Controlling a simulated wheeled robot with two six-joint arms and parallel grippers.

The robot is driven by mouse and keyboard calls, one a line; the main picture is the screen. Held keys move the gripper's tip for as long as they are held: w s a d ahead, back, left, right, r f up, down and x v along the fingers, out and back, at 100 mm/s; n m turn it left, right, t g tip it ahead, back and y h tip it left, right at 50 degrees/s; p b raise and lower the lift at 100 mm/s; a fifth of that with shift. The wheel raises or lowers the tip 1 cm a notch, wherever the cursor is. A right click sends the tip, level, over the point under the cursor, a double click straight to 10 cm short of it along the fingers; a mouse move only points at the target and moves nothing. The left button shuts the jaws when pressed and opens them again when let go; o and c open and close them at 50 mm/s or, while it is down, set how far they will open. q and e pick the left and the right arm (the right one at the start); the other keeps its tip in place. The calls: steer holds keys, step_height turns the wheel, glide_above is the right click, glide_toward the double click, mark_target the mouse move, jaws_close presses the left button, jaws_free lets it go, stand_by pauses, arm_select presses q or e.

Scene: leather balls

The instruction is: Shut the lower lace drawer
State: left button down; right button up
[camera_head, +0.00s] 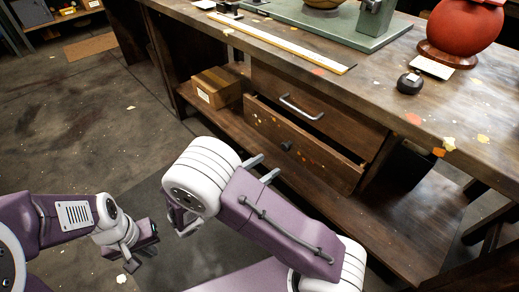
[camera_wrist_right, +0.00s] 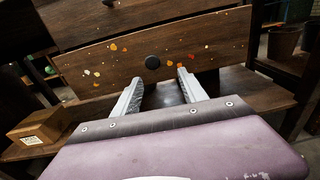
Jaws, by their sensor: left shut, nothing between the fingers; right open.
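The lower drawer (camera_head: 300,148) of the wooden workbench stands partly open, with a dark gap behind its paint-flecked front. Its round dark knob (camera_head: 286,146) also shows in the right wrist view (camera_wrist_right: 152,62). The upper drawer (camera_head: 318,108) with a bar handle is shut above it. My right gripper (camera_head: 262,168) is open and empty, its two fingers pointing at the drawer front. In the right wrist view the knob lies just beyond and between the fingertips (camera_wrist_right: 158,74); no contact can be told. My left gripper (camera_head: 140,262) is shut and empty, low at the left, away from the bench.
A cardboard box (camera_head: 217,87) sits on the lower shelf (camera_head: 360,215), left of the drawers. The bench top (camera_head: 375,84) holds a red ball (camera_head: 465,28), a dark round weight (camera_head: 409,83) and a ruler (camera_head: 280,43). Open floor (camera_head: 85,125) lies to the left.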

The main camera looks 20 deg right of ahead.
mark_target(284, 148)
steer(key=shift+t, duration=0.4)
steer(key=b+x, duration=0.2)
steer(key=x, duration=0.1)
steer(key=b+x, duration=0.2)
steer(key=x, duration=0.2)
steer(key=shift+w+d, duration=0.1)
steer(key=shift+w, duration=0.4)
steer(key=shift+w+d+r, duration=0.2)
steer(key=shift+d, duration=0.2)
arm_select(q)
steer(key=shift+m, duration=0.4)
steer(key=f, duration=0.4)
steer(key=shift+a, duration=0.25)
arm_select(e)
jaws_close()
